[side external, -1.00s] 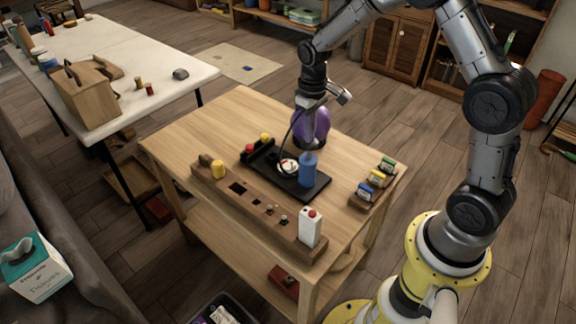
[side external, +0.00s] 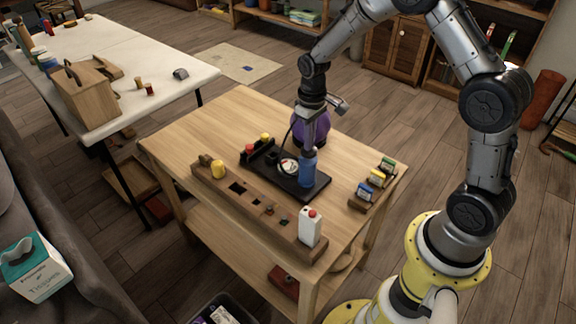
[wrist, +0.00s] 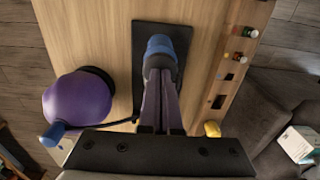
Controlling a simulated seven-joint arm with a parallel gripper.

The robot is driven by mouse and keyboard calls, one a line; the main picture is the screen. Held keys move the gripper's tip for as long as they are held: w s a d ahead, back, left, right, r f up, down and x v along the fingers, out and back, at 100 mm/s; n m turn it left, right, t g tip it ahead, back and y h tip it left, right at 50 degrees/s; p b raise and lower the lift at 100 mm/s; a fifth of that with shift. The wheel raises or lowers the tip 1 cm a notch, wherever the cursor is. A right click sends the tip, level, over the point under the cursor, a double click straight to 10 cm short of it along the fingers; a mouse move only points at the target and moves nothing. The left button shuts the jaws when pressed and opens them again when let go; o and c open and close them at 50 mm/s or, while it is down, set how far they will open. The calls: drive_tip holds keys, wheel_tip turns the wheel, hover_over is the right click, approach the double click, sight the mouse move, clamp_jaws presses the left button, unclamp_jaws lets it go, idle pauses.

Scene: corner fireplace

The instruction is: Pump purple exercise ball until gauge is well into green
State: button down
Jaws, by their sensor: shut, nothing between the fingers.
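The purple ball (side external: 322,122) sits on a dark ring at the far side of the wooden table, partly hidden behind my gripper. It shows whole at left in the wrist view (wrist: 78,100), with a dark hose at its lower edge. The blue pump (side external: 307,172) stands upright on a black base (side external: 312,193). A round white gauge (side external: 288,166) is beside it; its needle and colours are too small to read. My gripper (side external: 309,150) is shut and empty, pointing down at the pump's blue top (wrist: 160,45). The fingertips appear to meet the top; firm contact is unclear.
A wooden rack (side external: 255,208) with a yellow piece and a white bottle (side external: 310,226) runs along the table's near edge. Small coloured boxes (side external: 376,180) stand at right. Red and yellow-topped items (side external: 258,146) sit left of the pump. The table's left part is clear.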

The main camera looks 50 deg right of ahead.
drive_tip(key=shift+r, duration=2.7)
drive_tip(key=shift+f, duration=3.3)
drive_tip(key=shift+r, duration=3.3)
drive_tip(key=shift+f, duration=3.3)
drive_tip(key=shift+r, duration=3.3)
drive_tip(key=shift+f, duration=0.1)
